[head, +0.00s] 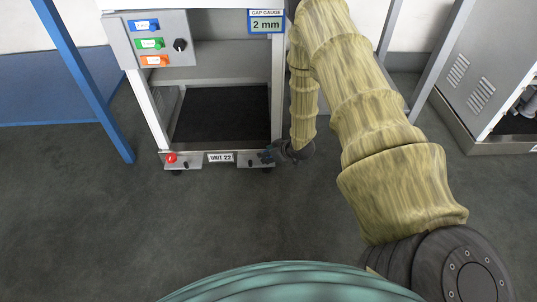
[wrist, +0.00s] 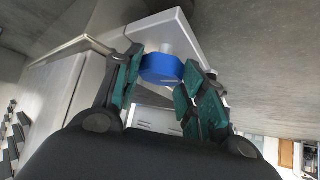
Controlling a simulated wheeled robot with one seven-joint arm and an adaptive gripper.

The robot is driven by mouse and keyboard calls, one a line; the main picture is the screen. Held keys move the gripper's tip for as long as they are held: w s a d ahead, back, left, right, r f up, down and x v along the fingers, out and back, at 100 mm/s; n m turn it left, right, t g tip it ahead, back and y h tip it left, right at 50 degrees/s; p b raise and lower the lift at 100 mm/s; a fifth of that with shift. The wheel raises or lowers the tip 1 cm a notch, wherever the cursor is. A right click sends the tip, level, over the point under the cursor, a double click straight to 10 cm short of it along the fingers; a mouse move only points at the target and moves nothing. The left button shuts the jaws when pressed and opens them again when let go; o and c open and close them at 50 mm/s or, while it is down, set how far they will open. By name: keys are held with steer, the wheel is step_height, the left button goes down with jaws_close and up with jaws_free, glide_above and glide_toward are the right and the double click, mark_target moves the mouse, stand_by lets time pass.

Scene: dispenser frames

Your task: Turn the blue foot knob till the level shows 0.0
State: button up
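The dispenser frame, labelled UNIT 22 (head: 221,158), stands ahead with a foot at each front corner. The blue foot knob (wrist: 162,68) shows in the wrist view, under a pale plate at the frame's corner. My gripper (wrist: 163,80) has one finger on each side of it, fingertips very close to its edges. I cannot tell whether they press on it. In the head view my gripper (head: 268,155) is at the frame's lower right corner and hides the blue knob. I can make out no level reading in either view.
A red knob (head: 171,158) is at the lower left foot. A panel with blue, green and orange labels and a black dial (head: 180,45) hangs upper left. A GAP GAUGE display (head: 266,24) reads 2 mm. A grey cabinet (head: 490,80) stands right. Floor in front is clear.

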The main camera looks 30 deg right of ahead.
steer(key=shift+a+r+m+h+p, duration=0.15)
steer(key=shift+m+h+p, duration=0.2)
steer(key=shift+p, duration=0.3)
steer(key=m+h+p, duration=0.2)
steer(key=p, duration=0.1)
steer(key=shift+r+m, duration=0.1)
steer(key=shift+m, duration=0.25)
steer(key=m+h+p, duration=0.2)
steer(key=p, duration=0.1)
steer(key=shift+a+m, duration=0.15)
steer(key=shift+m, duration=0.25)
steer(key=shift+f+m+g+h+p, duration=0.2)
steer(key=shift+m+g+h+p, duration=0.2)
steer(key=shift+m+h+p, duration=0.6)
steer(key=shift+m, duration=0.4)
steer(key=o, duration=0.7)
steer(key=shift+o, duration=0.2)
